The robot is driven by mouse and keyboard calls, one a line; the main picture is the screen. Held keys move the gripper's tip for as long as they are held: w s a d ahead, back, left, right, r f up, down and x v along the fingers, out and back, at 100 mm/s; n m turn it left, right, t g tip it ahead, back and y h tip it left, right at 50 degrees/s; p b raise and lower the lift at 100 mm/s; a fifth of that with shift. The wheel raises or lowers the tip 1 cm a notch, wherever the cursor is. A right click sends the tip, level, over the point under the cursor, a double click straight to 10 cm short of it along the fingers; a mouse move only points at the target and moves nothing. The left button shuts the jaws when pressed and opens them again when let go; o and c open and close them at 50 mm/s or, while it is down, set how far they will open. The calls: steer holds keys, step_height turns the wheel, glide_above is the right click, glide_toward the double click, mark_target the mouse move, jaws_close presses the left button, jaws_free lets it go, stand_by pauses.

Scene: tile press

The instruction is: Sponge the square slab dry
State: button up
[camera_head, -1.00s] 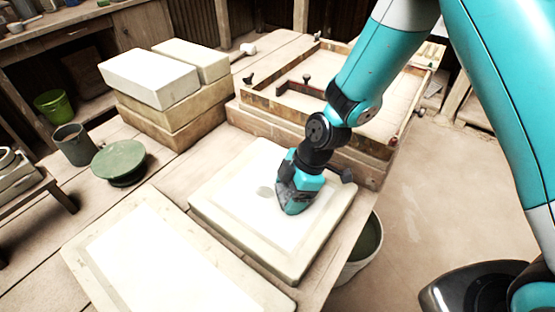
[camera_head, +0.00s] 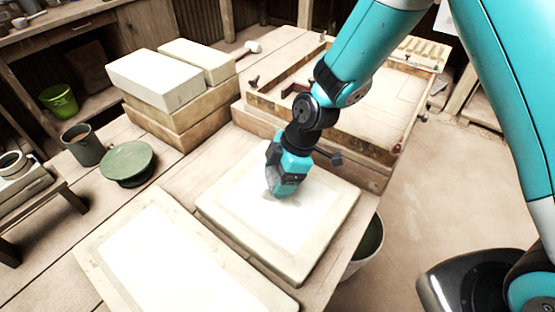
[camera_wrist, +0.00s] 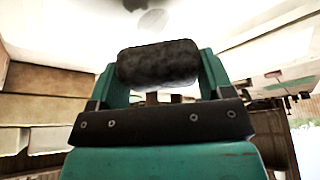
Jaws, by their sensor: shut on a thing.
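The square slab (camera_head: 265,228) is pale, with a white middle and a cream border, and lies flat on the bench. My gripper (camera_head: 282,192) points down over its middle, towards the far side. In the wrist view my gripper (camera_wrist: 158,85) is shut on a dark grey sponge (camera_wrist: 158,64), held between teal fingers. The sponge is mostly hidden in the head view. A grey patch (camera_wrist: 153,18) and a darker spot show on the white surface past the sponge. I cannot tell whether the sponge touches the slab.
A larger slab (camera_head: 165,255) lies at the near left. Stacked blocks (camera_head: 155,80) stand at the back left. A wooden frame (camera_head: 365,135) stands behind the square slab. A green round-topped stand (camera_head: 128,160) and a grey pot (camera_head: 84,146) are at left; a bucket (camera_head: 368,245) is below the right edge.

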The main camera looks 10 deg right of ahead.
mark_target(273, 176)
steer(key=shift+r+p, duration=0.9)
steer(key=shift+r, duration=0.65)
steer(key=shift+a, duration=0.1)
steer(key=r+p, duration=0.1)
steer(key=p, duration=0.3)
steer(key=shift+p, duration=1.05)
steer(key=shift+f+p, duration=0.15)
steer(key=shift+p, duration=0.35)
